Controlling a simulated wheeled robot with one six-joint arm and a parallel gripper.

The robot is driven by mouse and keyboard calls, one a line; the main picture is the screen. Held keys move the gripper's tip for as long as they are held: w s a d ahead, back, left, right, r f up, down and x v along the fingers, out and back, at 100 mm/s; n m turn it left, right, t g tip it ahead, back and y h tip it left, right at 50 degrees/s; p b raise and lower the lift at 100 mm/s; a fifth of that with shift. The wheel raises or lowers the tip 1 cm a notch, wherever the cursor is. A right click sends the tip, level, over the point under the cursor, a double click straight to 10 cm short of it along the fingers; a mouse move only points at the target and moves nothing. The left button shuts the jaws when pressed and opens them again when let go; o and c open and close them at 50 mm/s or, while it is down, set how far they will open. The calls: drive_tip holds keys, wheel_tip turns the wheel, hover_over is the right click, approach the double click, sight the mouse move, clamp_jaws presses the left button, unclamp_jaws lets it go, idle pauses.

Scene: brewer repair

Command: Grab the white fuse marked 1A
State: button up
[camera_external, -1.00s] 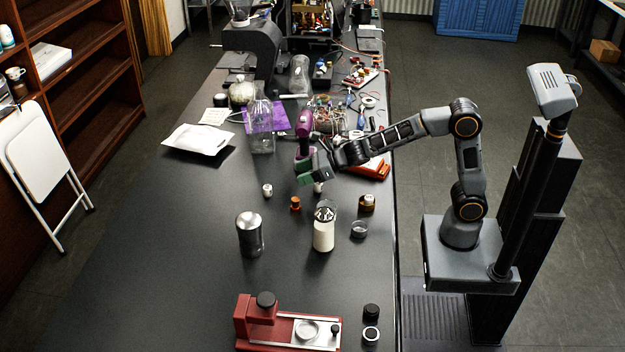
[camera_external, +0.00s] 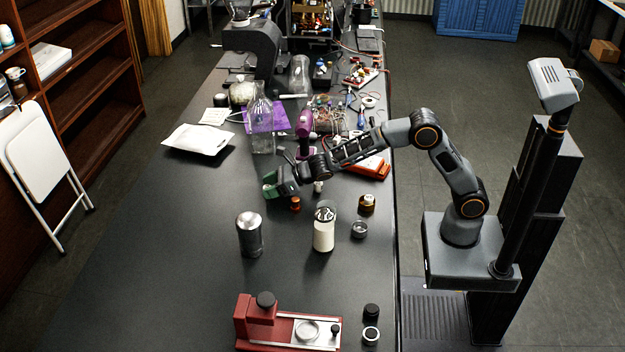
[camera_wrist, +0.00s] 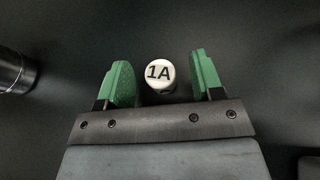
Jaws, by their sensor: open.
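The white fuse marked 1A (camera_wrist: 160,73) shows in the wrist view, seen from above, with its black "1A" label facing the camera. It lies between the two green fingers of my gripper (camera_wrist: 160,82), with a gap on each side. My gripper is open and holds nothing. In the external view my gripper (camera_external: 270,187) hangs low over the left-middle of the black table, and its green fingers hide the 1A fuse there. A second white fuse (camera_external: 318,187) stands just right of my gripper; its marking is too small to read.
An orange-brown fuse (camera_external: 295,203) stands just right of my gripper.

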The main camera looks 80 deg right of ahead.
drive_tip(key=shift+w+a+f, duration=0.1)
drive_tip(key=shift+w+f, duration=0.05)
drive_tip(key=shift+w, duration=0.25)
drive_tip(key=shift+c, duration=0.3)
drive_tip(key=c, duration=0.9)
